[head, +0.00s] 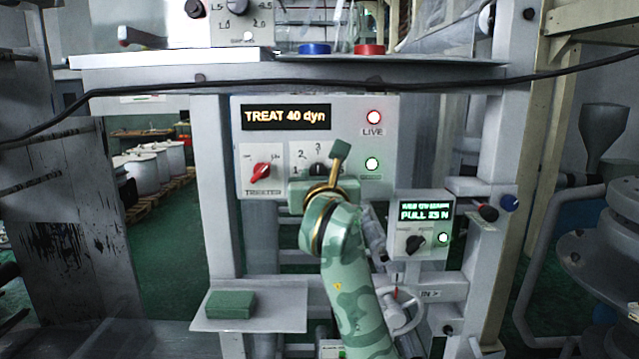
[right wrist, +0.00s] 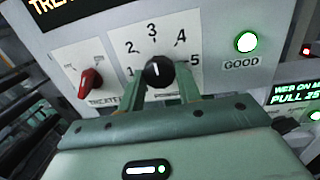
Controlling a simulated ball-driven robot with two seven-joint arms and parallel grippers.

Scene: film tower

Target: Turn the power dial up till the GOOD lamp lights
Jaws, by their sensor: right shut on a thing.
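The power dial (right wrist: 158,72) is a black knob on the grey panel, with a scale from 1 to 5 around it. Its white mark points up, roughly toward the 3. My right gripper (right wrist: 161,85) is shut on the dial, one finger on each side. In the head view, my right gripper (head: 318,182) and arm cover the lower part of the dial (head: 318,169). The GOOD lamp (right wrist: 246,42) is lit green; it also glows in the head view (head: 372,163). The display (head: 286,116) reads TREAT 40 dyn. My left gripper is not in view.
A red TREATER switch (head: 262,170) sits left of the dial. The red-ringed LIVE lamp (head: 374,118) is lit above GOOD. A smaller panel (head: 424,243) reading PULL stands at the right. A green block (head: 231,304) lies on a shelf at lower left. A dark cable (head: 420,87) crosses above.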

